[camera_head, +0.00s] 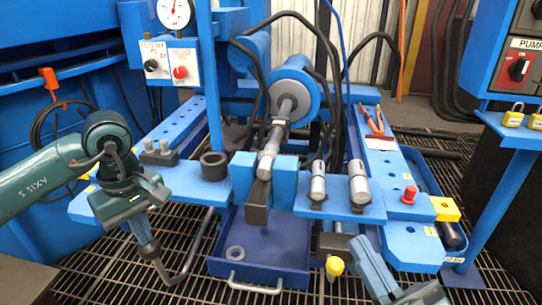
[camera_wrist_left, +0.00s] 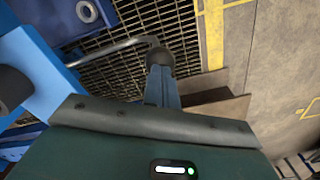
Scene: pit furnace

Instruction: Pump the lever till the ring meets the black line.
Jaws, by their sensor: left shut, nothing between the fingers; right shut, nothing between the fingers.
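The lever appears to be a dark bent bar (camera_head: 197,245), running down from the blue bench to a low end at lower left. It also shows in the left wrist view as a grey pipe (camera_wrist_left: 110,48) with a dark rounded end. My left gripper (camera_head: 163,276) is shut, its fingertips at that low end; whether they touch it I cannot tell. In the wrist view its fingers (camera_wrist_left: 162,82) overlap the dark end. My right gripper (camera_head: 362,243) is shut at lower right, away from the lever. A chrome rod (camera_head: 288,105) leaves the blue cylinder; I cannot make out a black line.
A yellow-topped knob (camera_head: 334,265) is near my right gripper. The floor is open grating (camera_head: 95,270).

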